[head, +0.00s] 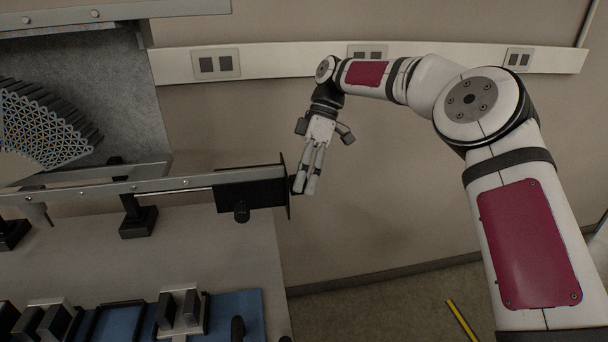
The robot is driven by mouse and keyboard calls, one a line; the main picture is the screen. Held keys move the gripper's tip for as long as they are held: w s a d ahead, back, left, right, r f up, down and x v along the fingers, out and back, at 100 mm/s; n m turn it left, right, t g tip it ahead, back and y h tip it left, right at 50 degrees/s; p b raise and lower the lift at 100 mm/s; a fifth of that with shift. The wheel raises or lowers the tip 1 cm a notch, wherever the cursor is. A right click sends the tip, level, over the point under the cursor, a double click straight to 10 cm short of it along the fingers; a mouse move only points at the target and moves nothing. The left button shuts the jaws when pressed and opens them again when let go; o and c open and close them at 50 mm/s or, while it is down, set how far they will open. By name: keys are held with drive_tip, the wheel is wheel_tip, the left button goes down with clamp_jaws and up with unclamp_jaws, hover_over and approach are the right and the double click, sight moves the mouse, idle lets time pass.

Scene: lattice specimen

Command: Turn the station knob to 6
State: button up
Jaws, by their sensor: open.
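A black box (250,189) with a thin upright black plate (288,186) on its right end sits at the end of a metal rail, past the bench's right edge. A small dark piece (297,184) shows on the plate's right side, partly hidden by my gripper; it may be the station knob. No dial numbers or pointer can be read. My gripper (305,190) is open, its fingers pointing down, right beside that dark piece. I cannot tell whether the fingers are around it or touching it. A small black round part (241,212) sticks out below the box.
The metal rail (110,189) runs left on black supports above the grey bench (190,260). A grey lattice piece (38,130) is at upper left. Blue trays with dark blocks (178,312) lie at the front.

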drive_tip(key=v, duration=0.7)
drive_tip(key=shift+r, duration=0.15)
drive_tip(key=shift+w, duration=0.1)
idle(0.5)
